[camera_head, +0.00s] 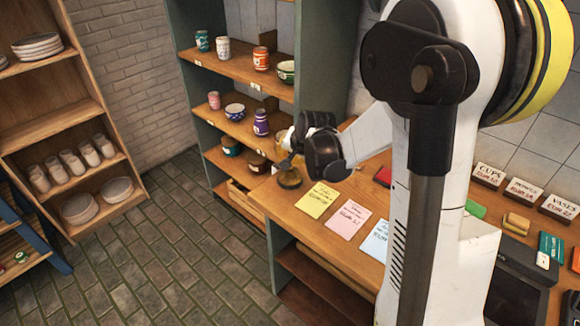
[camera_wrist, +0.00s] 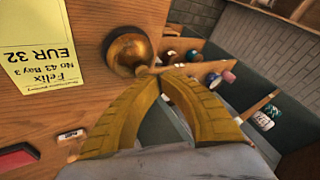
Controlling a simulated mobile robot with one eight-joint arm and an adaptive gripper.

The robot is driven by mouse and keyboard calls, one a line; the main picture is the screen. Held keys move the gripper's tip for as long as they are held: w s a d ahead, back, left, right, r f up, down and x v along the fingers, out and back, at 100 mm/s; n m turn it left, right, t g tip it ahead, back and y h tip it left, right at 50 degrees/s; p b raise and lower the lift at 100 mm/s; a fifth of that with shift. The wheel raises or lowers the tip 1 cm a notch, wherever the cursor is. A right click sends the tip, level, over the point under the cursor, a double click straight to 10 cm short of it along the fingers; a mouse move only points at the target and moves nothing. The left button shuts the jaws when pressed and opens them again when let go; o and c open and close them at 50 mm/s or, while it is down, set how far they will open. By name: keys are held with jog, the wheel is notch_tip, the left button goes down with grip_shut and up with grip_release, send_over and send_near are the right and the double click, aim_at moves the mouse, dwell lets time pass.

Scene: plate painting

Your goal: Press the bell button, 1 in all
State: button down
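The brass bell (camera_head: 290,179) stands on the wooden counter near its left end. In the wrist view its round golden dome (camera_wrist: 127,50) shows at the upper middle, with a small knob on its right side. My gripper (camera_head: 286,140) is above the bell in the head view. In the wrist view my gripper's two yellow ribbed fingers (camera_wrist: 168,76) meet at their tips, shut with nothing between them. The tips appear close beside the bell's knob; I cannot tell whether they touch it.
A yellow card (camera_head: 317,200), a pink card (camera_head: 349,219) and a blue card (camera_head: 375,242) lie on the counter right of the bell. Shelves with painted cups and bowls (camera_head: 235,113) stand behind. Labelled blocks (camera_head: 522,192) and a dark screen (camera_head: 520,278) are at the right.

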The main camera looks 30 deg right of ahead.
jog(key=shift+f+b, duration=0.4)
jog(key=shift+f, duration=0.05)
dwell(0.5)
jog(key=shift+r, duration=0.15)
jog(key=shift+r+p, duration=0.65)
jog(key=shift+r, duration=0.1)
notch_tip(320, 180, up, 5)
jog(key=p, duration=0.3)
jog(key=shift+p, duration=0.3)
dwell(0.6)
